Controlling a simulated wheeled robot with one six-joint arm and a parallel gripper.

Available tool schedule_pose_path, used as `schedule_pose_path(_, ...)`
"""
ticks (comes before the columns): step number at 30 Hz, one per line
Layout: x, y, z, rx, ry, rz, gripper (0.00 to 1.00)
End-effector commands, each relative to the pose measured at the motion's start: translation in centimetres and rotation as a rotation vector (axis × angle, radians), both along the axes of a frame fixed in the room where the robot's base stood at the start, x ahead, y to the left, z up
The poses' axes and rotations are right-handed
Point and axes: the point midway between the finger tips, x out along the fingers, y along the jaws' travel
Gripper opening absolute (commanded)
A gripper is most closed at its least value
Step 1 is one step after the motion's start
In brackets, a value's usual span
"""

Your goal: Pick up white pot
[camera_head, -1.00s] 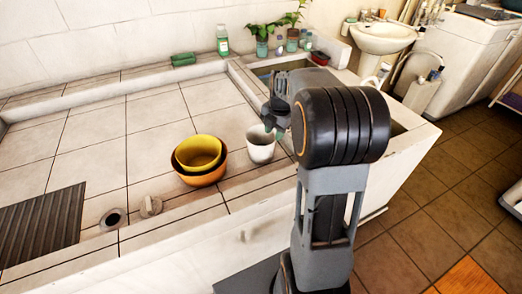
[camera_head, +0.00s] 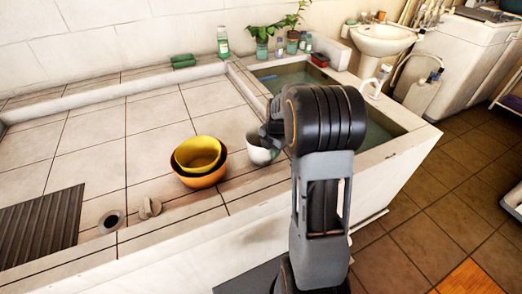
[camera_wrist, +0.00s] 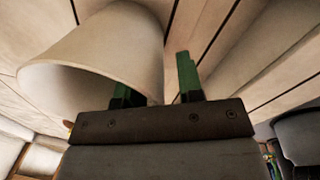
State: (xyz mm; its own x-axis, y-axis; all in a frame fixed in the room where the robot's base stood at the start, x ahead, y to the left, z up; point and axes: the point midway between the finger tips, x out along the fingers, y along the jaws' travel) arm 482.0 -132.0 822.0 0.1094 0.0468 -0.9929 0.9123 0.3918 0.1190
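The white pot (camera_head: 258,153) stands on the tiled counter, to the right of the nested bowls, partly covered by my gripper in the head view. In the wrist view the white pot (camera_wrist: 95,50) fills the upper left, with its open rim towards the lower left. My gripper (camera_wrist: 157,80) is open, its green fingers apart. The right finger is outside the pot, with a gap to its wall. The left finger is mostly hidden by the pot wall. In the head view my gripper (camera_head: 270,136) is at the pot's upper right side; its fingers are hard to see there.
A yellow bowl (camera_head: 198,152) sits inside an orange bowl (camera_head: 205,180) close left of the pot. A beige lump (camera_head: 150,208) and a drain hole (camera_head: 112,222) are near the front edge. The water basin (camera_head: 385,133) is to the right. Counter behind the bowls is clear.

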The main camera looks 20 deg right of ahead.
Motion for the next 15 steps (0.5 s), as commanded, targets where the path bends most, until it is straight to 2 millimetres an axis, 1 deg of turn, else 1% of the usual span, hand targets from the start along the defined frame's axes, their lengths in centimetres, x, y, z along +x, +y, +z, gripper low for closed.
schedule_pose_path(4, -0.01, 0.00, 0.02, 0.000, 0.000, 0.000, 0.34)
schedule_pose_path(12, -0.01, -0.02, 0.05, 0.000, 0.000, 0.000, 0.08)
schedule_pose_path(15, -0.01, -0.02, 0.05, 0.000, 0.000, 0.000, 0.00)
